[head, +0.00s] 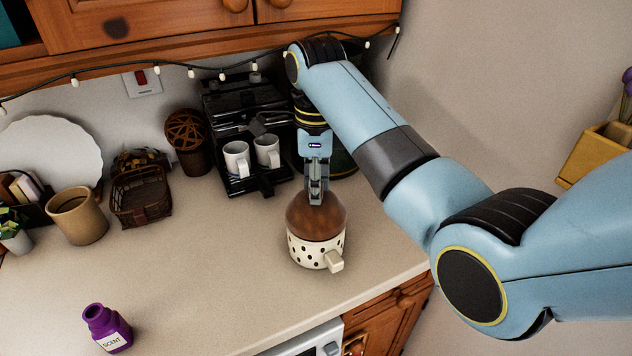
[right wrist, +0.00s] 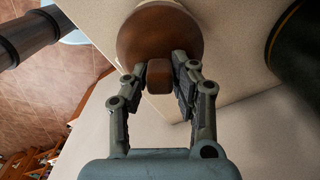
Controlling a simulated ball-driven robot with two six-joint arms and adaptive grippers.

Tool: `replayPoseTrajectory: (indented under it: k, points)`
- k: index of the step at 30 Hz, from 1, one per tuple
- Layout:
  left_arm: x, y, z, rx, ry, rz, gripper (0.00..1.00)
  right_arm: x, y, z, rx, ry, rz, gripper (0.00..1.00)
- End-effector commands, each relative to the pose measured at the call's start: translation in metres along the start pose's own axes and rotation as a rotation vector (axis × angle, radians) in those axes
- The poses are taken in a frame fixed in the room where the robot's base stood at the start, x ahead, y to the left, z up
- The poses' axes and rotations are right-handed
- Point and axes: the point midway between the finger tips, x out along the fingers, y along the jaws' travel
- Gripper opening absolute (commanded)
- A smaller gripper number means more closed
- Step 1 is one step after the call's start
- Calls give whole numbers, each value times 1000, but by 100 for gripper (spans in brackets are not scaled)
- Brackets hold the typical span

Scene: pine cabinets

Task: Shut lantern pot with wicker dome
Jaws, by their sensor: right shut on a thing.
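The brown dome (head: 316,217) is a smooth-looking rounded lid with a knob on top; I cannot make out a weave. The pot (head: 308,251) is cream with dark spots and a block-like handle toward the front right. My right gripper (head: 317,196) points down and is shut on the dome's knob. In the right wrist view, the dome (right wrist: 160,30) shows beyond the fingers (right wrist: 160,80), with its knob between them. The dome is over the pot's mouth and hides it; I cannot tell whether it rests on the rim. My left gripper is not in view.
A black coffee machine (head: 240,110) with white mugs (head: 236,158) stands behind the pot. A basket (head: 140,203), a tan mug (head: 78,215) and a woven ball on a brown cup (head: 186,140) stand left. A purple bottle (head: 107,329) is front left. Mid-counter is clear.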

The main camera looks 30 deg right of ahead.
Motion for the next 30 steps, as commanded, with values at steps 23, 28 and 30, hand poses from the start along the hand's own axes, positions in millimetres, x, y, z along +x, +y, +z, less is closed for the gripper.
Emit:
replayPoseTrajectory:
  k: [23,28,30]
  points:
    - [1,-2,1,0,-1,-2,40,5,0,0,0,0,0,52]
    - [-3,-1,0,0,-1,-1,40,-13,0,0,0,-1,-2,52]
    - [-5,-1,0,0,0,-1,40,-24,0,0,0,-1,-2,52]
